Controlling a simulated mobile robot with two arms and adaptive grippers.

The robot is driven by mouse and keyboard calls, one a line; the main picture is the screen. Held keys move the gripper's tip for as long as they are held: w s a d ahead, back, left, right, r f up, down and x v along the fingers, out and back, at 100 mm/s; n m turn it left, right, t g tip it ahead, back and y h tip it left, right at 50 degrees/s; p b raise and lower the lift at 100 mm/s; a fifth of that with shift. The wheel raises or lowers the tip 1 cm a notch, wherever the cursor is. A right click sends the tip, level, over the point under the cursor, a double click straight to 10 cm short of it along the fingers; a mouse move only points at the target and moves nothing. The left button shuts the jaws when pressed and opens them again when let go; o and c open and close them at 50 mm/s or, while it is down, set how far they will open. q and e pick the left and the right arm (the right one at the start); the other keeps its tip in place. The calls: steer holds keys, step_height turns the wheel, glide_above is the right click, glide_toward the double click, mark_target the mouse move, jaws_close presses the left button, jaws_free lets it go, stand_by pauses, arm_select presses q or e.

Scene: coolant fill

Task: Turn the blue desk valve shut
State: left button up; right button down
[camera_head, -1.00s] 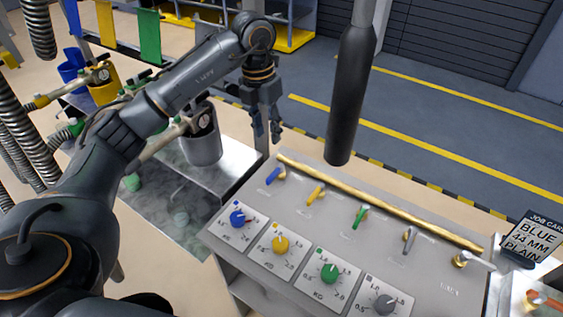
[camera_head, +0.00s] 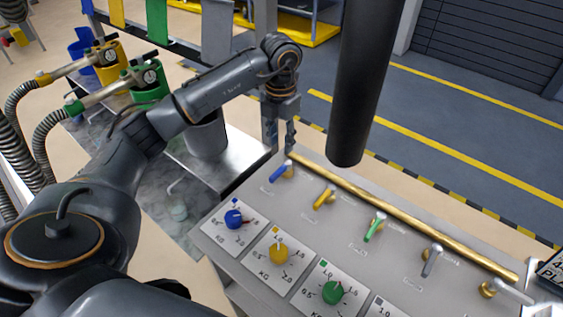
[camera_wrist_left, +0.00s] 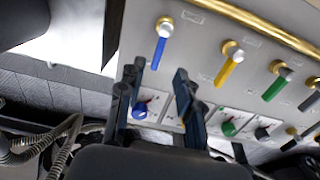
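The blue desk valve (camera_head: 279,173) is a small blue lever on a brass pivot, at the far left of the lever row on the grey desk panel. Its lever slants down-left from the pivot in the head view. In the left wrist view the blue lever (camera_wrist_left: 160,50) points down the picture, above the gap between my fingers. My left gripper (camera_head: 280,144) is just behind the blue valve, fingers pointing down. The left wrist view shows the gripper (camera_wrist_left: 157,82) open, its two fingers apart with nothing held between them. My right gripper is not in view.
Yellow (camera_head: 324,199), green (camera_head: 374,229) and grey (camera_head: 432,262) levers follow to the right. A brass pipe (camera_head: 410,218) runs along the back. Coloured knobs, including a blue one (camera_head: 233,218), sit in front. A dark cylinder (camera_head: 362,90) hangs over the desk.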

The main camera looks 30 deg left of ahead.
mark_target(281, 168)
arm_select(q)
step_height(281, 168, down, 8)
steer(key=shift+w+p, duration=0.1)
steer(key=shift+p, duration=0.9)
steer(key=shift+f, duration=0.65)
jaws_close()
